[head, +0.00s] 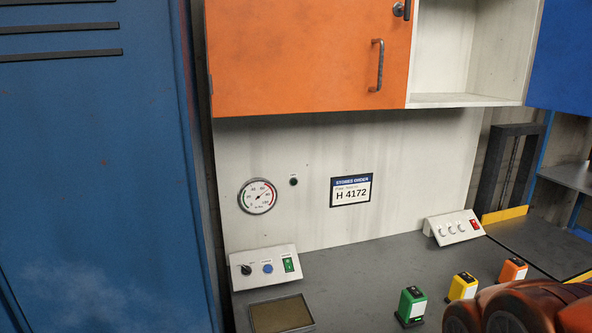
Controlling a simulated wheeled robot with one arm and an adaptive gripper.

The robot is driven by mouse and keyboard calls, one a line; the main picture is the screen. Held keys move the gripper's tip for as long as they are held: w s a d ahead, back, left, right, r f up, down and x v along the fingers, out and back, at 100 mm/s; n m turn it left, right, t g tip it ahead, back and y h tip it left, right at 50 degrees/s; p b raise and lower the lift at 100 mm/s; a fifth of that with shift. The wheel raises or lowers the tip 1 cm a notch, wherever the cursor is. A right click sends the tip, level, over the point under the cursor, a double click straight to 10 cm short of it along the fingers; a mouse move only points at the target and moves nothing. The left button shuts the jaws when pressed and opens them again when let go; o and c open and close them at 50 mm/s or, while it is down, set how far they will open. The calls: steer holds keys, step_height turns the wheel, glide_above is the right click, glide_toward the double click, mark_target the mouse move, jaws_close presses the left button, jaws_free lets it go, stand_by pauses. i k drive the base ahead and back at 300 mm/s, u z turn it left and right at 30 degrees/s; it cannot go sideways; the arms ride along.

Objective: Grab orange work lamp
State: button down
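The orange work lamp (513,271) stands upright on the grey bench top (370,272) at the lower right of the head view. It is a small box-shaped lamp with a dark top, and its base is close to or partly hidden by the reddish rounded parts of my arm in the lower right corner. A yellow lamp (462,287) and a green lamp (411,307) of similar shape stand to its left in a slanting row. My gripper is not in view, so I cannot see its distance from the lamp or whether it holds anything.
An orange cabinet (300,55) hangs above the bench, with an open shelf (465,100) beside it. A switch box (265,268) and another control box (454,228) sit at the back. A flat framed panel (282,314) lies in front. A blue locker (95,170) stands left.

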mark_target(511, 271)
steer(key=z, duration=2.55)
steer(key=i, duration=3.85)
steer(key=u, duration=4)
steer(key=i, duration=0.25)
steer(key=u, duration=0.1)
